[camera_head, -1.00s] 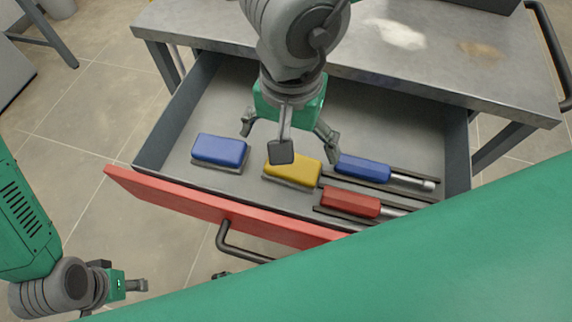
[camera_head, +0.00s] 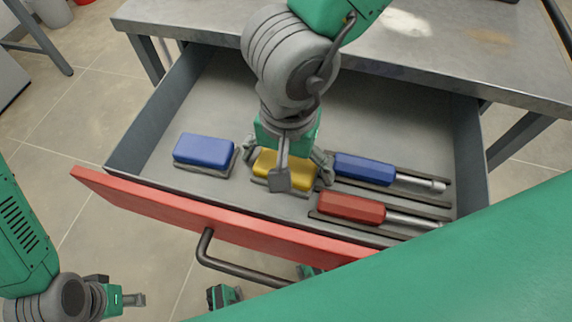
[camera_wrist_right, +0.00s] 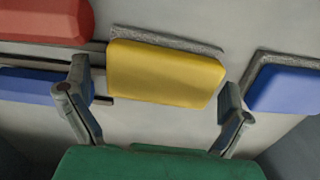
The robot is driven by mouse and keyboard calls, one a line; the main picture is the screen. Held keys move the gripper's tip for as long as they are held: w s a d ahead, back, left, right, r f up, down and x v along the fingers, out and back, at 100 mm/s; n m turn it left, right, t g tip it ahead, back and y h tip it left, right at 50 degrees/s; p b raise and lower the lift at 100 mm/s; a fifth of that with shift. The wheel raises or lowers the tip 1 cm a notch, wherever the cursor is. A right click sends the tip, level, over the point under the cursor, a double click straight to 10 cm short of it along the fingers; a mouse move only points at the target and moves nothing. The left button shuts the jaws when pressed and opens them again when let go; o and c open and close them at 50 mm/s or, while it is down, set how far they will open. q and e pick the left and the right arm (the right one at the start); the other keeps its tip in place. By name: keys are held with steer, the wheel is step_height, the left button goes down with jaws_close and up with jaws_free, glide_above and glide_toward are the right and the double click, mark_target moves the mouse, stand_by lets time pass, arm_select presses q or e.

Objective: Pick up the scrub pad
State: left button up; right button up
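A yellow scrub pad (camera_head: 291,168) with a grey underside lies in the open drawer. It shows large in the right wrist view (camera_wrist_right: 165,73). My right gripper (camera_head: 284,172) is over this pad, its fingers spread about it and one finger hiding part of its front. In the right wrist view the right gripper (camera_wrist_right: 154,108) is open, with a finger beyond each end of the pad and gaps at both. A similar blue pad (camera_head: 204,151) lies to the left. My left gripper (camera_head: 132,299) is at the lower left, outside the drawer; its opening is unclear.
A blue-handled tool (camera_head: 364,169) and a red-handled tool (camera_head: 350,207) lie in dark holders right of the yellow pad. The drawer's red front (camera_head: 180,205) has a dark handle (camera_head: 240,270). The grey worktop (camera_head: 455,60) overhangs behind. The drawer floor behind the pads is bare.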

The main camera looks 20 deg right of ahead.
steer(key=c, duration=1)
steer(key=shift+a, duration=0.1)
steer(key=shift+a, duration=0.1)
step_height(320, 180, up, 10)
steer(key=p, duration=0.5)
steer(key=shift+p, duration=0.4)
steer(key=o, duration=0.5)
steer(key=c, duration=0.4)
steer(key=shift+o, duration=0.2)
steer(key=shift+w+r, duration=0.1)
